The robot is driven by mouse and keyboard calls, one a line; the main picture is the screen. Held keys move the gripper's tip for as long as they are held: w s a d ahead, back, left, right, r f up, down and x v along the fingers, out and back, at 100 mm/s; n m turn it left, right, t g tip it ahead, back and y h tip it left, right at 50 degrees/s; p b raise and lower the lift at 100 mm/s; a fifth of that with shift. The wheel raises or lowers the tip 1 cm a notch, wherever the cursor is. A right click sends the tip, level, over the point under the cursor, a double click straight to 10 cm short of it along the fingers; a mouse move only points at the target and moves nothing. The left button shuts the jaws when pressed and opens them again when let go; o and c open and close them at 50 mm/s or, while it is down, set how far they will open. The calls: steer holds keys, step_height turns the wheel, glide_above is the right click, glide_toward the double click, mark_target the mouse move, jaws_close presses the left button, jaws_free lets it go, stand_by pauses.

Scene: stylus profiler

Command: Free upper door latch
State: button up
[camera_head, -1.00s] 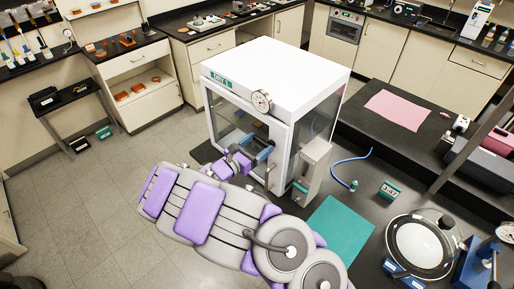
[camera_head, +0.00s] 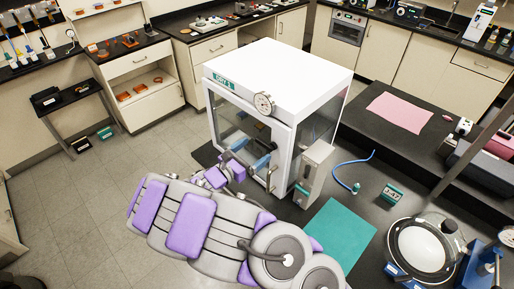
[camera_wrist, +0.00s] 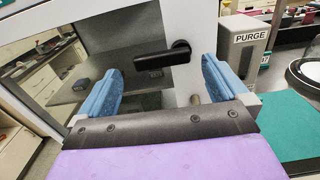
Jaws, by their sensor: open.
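The white dry cabinet (camera_head: 280,72), marked "DRY 1", has a glass front door (camera_wrist: 125,75). In the wrist view, a black lever latch (camera_wrist: 160,60) on the door's white frame points left, nearly level. My gripper (camera_head: 250,154) is in front of the door, its two blue fingers spread and empty. In the wrist view my gripper (camera_wrist: 160,85) has the latch showing between and slightly above its fingertips. I see no contact with it; the depth gap is hard to judge. A metal door handle (camera_head: 271,178) is lower down, partly hidden by the right finger in the wrist view.
A grey box marked "PURGE" (camera_wrist: 249,42) is fixed beside the door's right edge. A dial gauge (camera_head: 264,103) sits on the cabinet's upper front edge. A teal mat (camera_head: 340,237) and blue hose (camera_head: 344,170) lie on the dark bench to the right.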

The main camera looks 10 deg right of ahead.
steer(key=v, duration=1.4)
steer(key=shift+a, duration=0.3)
steer(key=s+d+r+m+g+b, duration=0.2)
steer(key=s+d+r+m+g, duration=0.25)
steer(key=d, duration=0.45)
steer(key=s+d+r+m+g+b, duration=0.1)
steer(key=s+d+m+g+b, duration=0.1)
steer(key=s+d+m+g, duration=0.45)
steer(key=s+d+f+m+g+y+b, duration=0.2)
steer(key=s+d+m+y+b, duration=0.1)
steer(key=s+d+m+y, duration=0.3)
steer(key=s+a+f+m+y+b, duration=0.2)
steer(key=s+a+m+y, duration=0.1)
steer(key=s, duration=0.5)
steer(key=s+a+f+m+t+y+b, duration=0.1)
steer(key=s+a+f+m+y+b, duration=0.2)
steer(key=s+y, duration=0.3)
steer(key=s+m, duration=0.1)
steer(key=s, duration=0.1)
steer(key=shift+s+a+m, duration=0.25)
steer(key=shift+m, duration=0.05)
